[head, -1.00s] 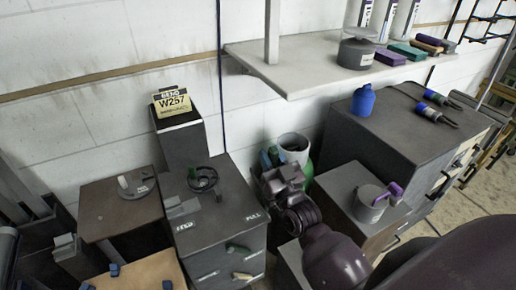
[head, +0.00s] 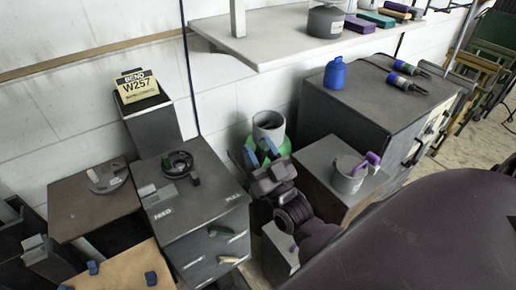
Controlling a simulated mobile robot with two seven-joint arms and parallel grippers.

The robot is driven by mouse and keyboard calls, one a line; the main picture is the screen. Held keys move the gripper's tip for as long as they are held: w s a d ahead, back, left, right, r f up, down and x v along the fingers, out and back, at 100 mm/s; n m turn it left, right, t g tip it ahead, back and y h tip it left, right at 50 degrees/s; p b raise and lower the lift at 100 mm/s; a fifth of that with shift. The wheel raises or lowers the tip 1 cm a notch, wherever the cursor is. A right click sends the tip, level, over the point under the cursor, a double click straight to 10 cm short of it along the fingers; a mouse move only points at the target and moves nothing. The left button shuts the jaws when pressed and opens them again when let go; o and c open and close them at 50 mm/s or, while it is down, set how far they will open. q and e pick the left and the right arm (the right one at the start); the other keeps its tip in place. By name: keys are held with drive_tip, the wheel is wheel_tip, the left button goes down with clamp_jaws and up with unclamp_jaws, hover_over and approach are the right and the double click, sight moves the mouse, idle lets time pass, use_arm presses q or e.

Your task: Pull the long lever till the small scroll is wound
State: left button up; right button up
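A grey cabinet (head: 205,212) marked FEED and PULL carries a dark round fixture (head: 178,164) with a small upright peg (head: 194,178). I cannot tell which part is the long lever, and no wound scroll can be made out. My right gripper (head: 259,152) is right of the cabinet, apart from it. Its two blue-tipped fingers are spread with nothing seen between them. My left gripper is not in view.
A sign (head: 137,86) reading BEND W257 stands behind the cabinet. A brown table (head: 85,210) with a grey disc (head: 106,178) is at left. A green container (head: 285,150) is behind my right gripper. A cup (head: 348,175), a blue bottle (head: 336,73) and a shelf (head: 270,52) are at right.

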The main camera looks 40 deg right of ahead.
drive_tip(key=shift+o, duration=0.4)
drive_tip(key=b+v, duration=0.1)
drive_tip(key=v, duration=0.9)
drive_tip(key=shift+s+f+b, duration=0.2)
drive_tip(key=shift+s+b, duration=0.1)
drive_tip(key=shift+a, duration=0.1)
idle(0.4)
